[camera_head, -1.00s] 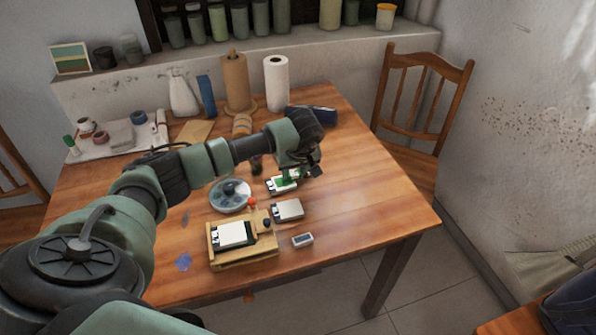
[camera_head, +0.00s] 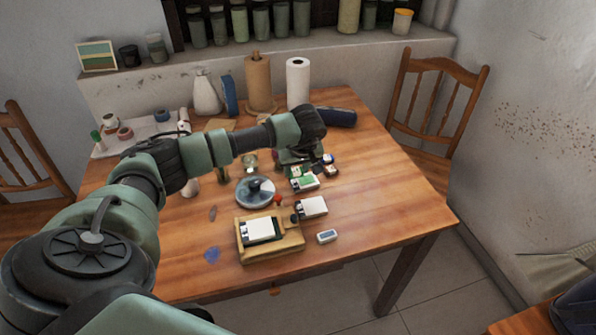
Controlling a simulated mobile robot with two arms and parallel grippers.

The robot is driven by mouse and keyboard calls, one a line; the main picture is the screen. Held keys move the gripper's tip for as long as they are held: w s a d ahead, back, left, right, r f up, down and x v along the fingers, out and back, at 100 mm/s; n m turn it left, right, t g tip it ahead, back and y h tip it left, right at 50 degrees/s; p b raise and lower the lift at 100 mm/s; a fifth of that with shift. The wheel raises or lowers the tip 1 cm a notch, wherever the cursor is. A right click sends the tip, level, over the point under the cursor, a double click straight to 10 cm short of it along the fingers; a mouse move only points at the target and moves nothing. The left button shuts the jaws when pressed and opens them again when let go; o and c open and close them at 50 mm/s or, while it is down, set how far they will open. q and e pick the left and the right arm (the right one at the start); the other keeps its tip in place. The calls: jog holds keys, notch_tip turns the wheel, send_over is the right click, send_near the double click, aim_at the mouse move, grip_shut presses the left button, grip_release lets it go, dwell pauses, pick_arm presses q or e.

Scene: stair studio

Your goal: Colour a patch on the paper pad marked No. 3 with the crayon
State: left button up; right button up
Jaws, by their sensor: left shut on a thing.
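Several small white pads lie on the wooden table. One pad with a green patch (camera_head: 305,183) lies just in front of my left gripper. A plain pad (camera_head: 313,207) lies nearer, and another white pad (camera_head: 260,230) rests on a wooden tray (camera_head: 283,248). The numbers are too small to read, so I cannot tell which is No. 3. My left gripper (camera_head: 311,168) is low over the table behind the green-patched pad, shut on the crayon, which is mostly hidden by the fingers. I cannot tell whether the crayon touches paper. My right gripper is out of view.
A round blue-grey dish (camera_head: 256,193) stands left of the pads. Paper rolls (camera_head: 298,84) and a dark case (camera_head: 333,117) stand behind. The table's right side is clear.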

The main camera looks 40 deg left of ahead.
pick_arm(q)
notch_tip(320, 180, up, 2)
jog(key=shift+w+r+p, duration=0.1)
jog(key=shift+p, duration=0.35)
jog(key=shift+r+p, duration=0.9)
jog(key=shift+r, duration=0.55)
